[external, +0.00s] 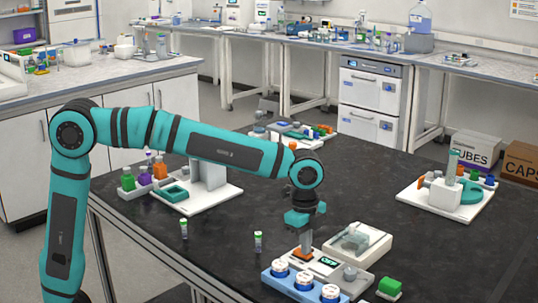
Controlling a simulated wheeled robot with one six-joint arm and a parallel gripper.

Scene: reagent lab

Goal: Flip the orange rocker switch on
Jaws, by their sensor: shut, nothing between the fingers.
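My gripper (306,245) is shut and empty, pointing straight down at the front of the table. Its tip is at the orange rocker switch (298,253), which shows as a small orange patch around the fingertips. I cannot tell whether the tip touches the switch or which way the rocker is tilted. The switch sits at the left end of a pale device (335,274) with a small green display (328,262) and a grey knob (350,273).
A blue rack (292,285) with white-topped round items stands just in front. Two small vials (183,228) stand left.

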